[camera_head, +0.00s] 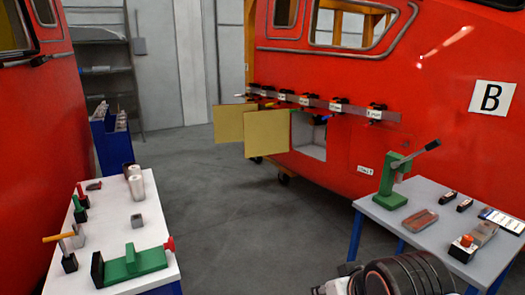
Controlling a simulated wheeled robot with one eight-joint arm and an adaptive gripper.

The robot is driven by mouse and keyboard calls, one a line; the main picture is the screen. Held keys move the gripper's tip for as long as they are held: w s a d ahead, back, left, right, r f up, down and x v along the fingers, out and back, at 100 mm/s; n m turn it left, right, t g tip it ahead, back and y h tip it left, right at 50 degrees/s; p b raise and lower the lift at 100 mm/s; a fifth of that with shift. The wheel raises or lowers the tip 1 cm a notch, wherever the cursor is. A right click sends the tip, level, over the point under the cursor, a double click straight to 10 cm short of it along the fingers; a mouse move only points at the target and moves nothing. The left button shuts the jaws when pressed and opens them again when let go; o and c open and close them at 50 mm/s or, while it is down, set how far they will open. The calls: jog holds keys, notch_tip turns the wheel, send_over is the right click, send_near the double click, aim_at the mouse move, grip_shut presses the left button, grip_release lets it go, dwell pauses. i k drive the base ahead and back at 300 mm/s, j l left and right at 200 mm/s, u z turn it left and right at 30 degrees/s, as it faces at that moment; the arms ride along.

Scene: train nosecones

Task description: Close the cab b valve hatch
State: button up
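The red cab marked B (491,97) stands at the right. Low on its side is a square pale recess (309,136), standing open. A yellowish panel (267,131) sticks out at the left edge of this recess, like a hatch door swung open. A second yellowish panel (228,124) sticks out just behind and left of it. I cannot read which one is the valve hatch. A dark ribbed part of my arm shows at the bottom right edge. No gripper fingers can be made out, and nothing of mine touches the panels.
A rail of labelled valves (338,105) runs above the recess. A grey table (430,232) with a green press (395,180) stands at the right front. A white table (122,212) with tools stands at the left. Grey floor (250,215) between them is clear.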

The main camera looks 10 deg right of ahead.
aim_at(267, 132)
jog(key=i, duration=1.8)
jog(key=i+u, duration=0.15)
jog(key=i, duration=0.95)
jog(key=i+l+u, duration=0.1)
jog(key=i, duration=1)
jog(key=i+j+u, duration=0.1)
jog(key=i+u, duration=0.2)
jog(key=i, duration=0.25)
jog(key=i+u, duration=0.3)
jog(key=i, duration=0.2)
jog(key=i+l+u, duration=0.15)
jog(key=i+u, duration=0.15)
jog(key=i, duration=0.25)
jog(key=i+l+u, duration=0.3)
jog(key=i, duration=0.2)
jog(key=i+j+z, duration=0.1)
jog(key=i+z, duration=0.3)
jog(key=i+j+z, duration=0.15)
jog(key=z, duration=0.25)
jog(key=i+j+z, duration=0.25)
jog(key=z, duration=3.3)
jog(key=k+j, duration=0.25)
jog(key=k+z, duration=0.05)
jog(key=k, duration=0.05)
